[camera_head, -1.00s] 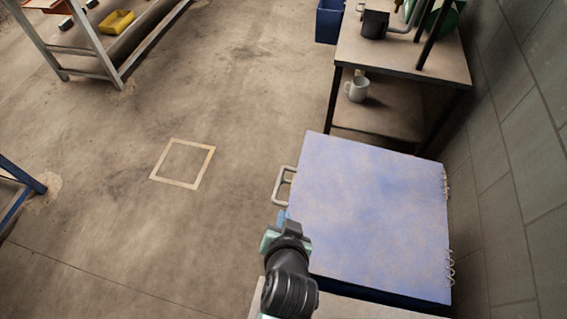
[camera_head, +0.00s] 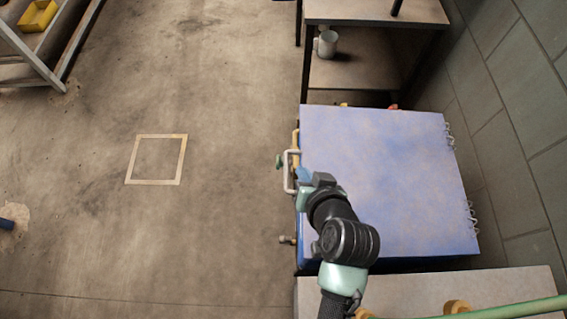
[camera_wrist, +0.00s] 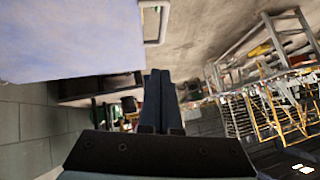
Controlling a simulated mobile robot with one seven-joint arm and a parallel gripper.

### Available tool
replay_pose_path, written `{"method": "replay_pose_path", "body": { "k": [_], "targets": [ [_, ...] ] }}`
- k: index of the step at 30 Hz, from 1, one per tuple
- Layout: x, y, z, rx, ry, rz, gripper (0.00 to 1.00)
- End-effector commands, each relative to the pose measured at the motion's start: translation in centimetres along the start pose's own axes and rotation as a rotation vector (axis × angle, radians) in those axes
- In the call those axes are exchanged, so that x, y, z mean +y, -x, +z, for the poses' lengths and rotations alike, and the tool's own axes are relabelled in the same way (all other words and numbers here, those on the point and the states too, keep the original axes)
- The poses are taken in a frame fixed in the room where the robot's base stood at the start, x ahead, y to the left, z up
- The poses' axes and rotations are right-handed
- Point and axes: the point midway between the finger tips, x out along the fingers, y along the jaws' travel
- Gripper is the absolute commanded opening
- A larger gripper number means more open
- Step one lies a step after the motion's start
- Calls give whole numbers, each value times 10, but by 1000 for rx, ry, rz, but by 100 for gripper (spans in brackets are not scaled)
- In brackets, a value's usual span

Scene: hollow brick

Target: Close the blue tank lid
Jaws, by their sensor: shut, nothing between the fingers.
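The blue tank lid (camera_head: 385,175) is a large flat panel with hinges on its right edge by the wall. Its left edge carries a pale looped handle (camera_head: 288,172). I cannot tell whether the lid lies fully flat on the tank, whose blue side (camera_head: 385,265) shows as a narrow strip below the near edge. My gripper (camera_head: 304,174) is at the lid's left edge, close beside the handle; contact is unclear. In the wrist view the shut, empty fingers (camera_wrist: 158,98) point toward the handle (camera_wrist: 153,22), with the lid (camera_wrist: 65,40) at upper left.
A block wall (camera_head: 520,130) runs along the right. A pale ledge (camera_head: 420,290) lies in front. The floor to the left, with a painted square (camera_head: 156,180), is open.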

Motion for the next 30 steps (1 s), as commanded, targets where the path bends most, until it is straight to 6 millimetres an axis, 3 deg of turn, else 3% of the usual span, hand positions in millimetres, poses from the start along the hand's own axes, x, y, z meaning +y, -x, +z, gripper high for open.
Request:
{"method": "replay_pose_path", "body": {
  "k": [12, 15, 21, 30],
  "targets": [
    [-2, -74, 0, -1, 0, -3, 0],
    [-1, -86, 13, -5, 0, -2, 0],
    [-1, -99, 26, -2, 1, -1, 0],
    [-1, -102, 28, 0, 1, -1, 0]
  ]
}}
